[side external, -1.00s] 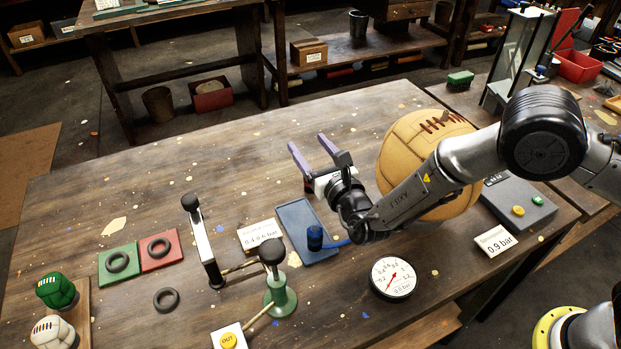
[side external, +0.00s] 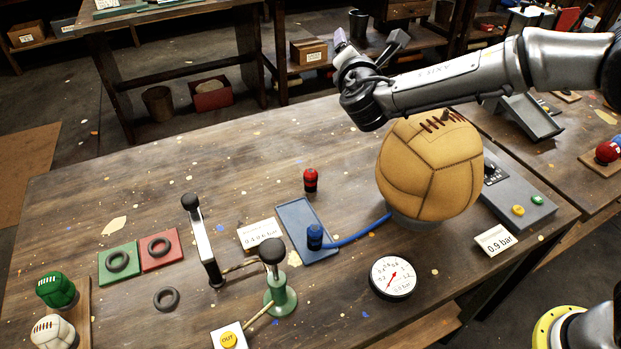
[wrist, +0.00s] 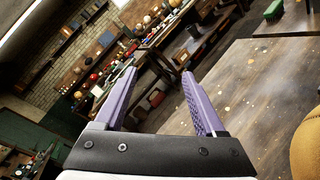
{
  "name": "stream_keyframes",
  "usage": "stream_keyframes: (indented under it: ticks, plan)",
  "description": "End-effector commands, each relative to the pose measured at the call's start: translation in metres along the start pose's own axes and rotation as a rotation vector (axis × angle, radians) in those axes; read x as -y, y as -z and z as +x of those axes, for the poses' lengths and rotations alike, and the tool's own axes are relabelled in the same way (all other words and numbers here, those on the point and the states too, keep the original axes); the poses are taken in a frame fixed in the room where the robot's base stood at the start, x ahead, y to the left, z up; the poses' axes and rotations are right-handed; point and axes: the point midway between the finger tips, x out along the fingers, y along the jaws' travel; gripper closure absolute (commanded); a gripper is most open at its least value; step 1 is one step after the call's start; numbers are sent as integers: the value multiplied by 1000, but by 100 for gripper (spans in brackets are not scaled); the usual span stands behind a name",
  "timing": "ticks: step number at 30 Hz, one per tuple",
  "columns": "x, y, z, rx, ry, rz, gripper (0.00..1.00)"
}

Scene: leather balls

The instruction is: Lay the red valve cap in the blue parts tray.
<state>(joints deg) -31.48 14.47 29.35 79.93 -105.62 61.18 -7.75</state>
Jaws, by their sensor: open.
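The red valve cap (side external: 310,180) stands upright on the bare table, just behind the far right corner of the blue parts tray (side external: 291,216). It is beside the tray, not in it. A blue fitting (side external: 315,237) with a blue hose stands at the tray's near right part. My gripper (side external: 368,40) is raised well above the table, behind and left of the top of the tan leather ball (side external: 430,165). In the wrist view my gripper (wrist: 158,88) shows two purple fingers spread apart with nothing between them. The cap and tray are not in the wrist view.
A pressure gauge (side external: 392,278), a green-based lever (side external: 280,290) and a silver-armed lever (side external: 203,243) stand around the tray. A label card (side external: 260,235) lies at its left. The table behind and left of the cap is clear.

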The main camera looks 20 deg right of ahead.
Motion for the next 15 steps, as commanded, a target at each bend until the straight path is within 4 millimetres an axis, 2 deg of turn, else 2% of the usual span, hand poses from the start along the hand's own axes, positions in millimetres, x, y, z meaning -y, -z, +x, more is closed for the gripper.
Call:
stream_keyframes:
  ticks: [3,7,11,15]
  plan:
    - [23,-21,19,87,171,326,28]
    - [55,-36,30,224,381,750,28]
    - [83,-36,30,392,585,1156,28]
    - [101,-24,21,606,802,1562,28]
